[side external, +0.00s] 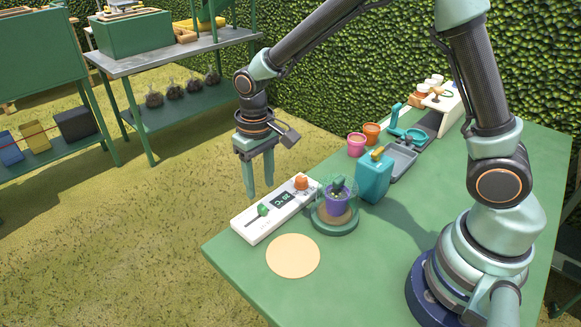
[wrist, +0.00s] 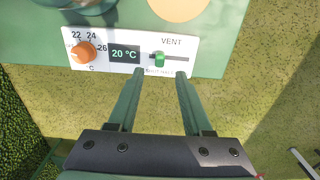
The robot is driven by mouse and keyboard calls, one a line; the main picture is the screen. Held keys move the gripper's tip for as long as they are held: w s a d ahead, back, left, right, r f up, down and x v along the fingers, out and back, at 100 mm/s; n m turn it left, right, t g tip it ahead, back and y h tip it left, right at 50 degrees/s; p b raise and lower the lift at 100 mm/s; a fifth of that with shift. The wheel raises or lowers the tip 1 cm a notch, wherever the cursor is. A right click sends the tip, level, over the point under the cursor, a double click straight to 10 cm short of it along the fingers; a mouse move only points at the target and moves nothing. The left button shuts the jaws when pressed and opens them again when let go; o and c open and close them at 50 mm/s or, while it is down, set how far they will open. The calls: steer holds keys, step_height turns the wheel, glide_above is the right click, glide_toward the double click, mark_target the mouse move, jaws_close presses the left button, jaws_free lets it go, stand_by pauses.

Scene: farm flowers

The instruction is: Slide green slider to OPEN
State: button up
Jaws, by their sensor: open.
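A white control panel (side external: 272,208) lies along the left edge of the green table. Its green slider (side external: 263,209) sits in a dark slot; in the wrist view the slider (wrist: 160,58) stands near the left end of the slot, under the word VENT. The OPEN marking is not readable. An orange knob (side external: 301,183) and a display reading 20 °C (wrist: 124,54) are on the same panel. My gripper (side external: 260,193) is open and empty, pointing down beside the panel's outer edge. In the wrist view its fingertips (wrist: 160,73) are apart, just short of the slider, one to each side.
A round tan disc (side external: 293,256) lies beside the panel. A glass-covered purple pot (side external: 337,200) and a teal container (side external: 374,177) stand close by. Pink and orange pots (side external: 356,145) and grey trays (side external: 401,160) are farther back. The table's near front is clear.

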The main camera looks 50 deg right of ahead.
mark_target(262, 206)
step_height(262, 206, down, 6)
steer(key=shift+f, duration=0.1)
stand_by(0.4)
jaws_close()
stand_by(1.2)
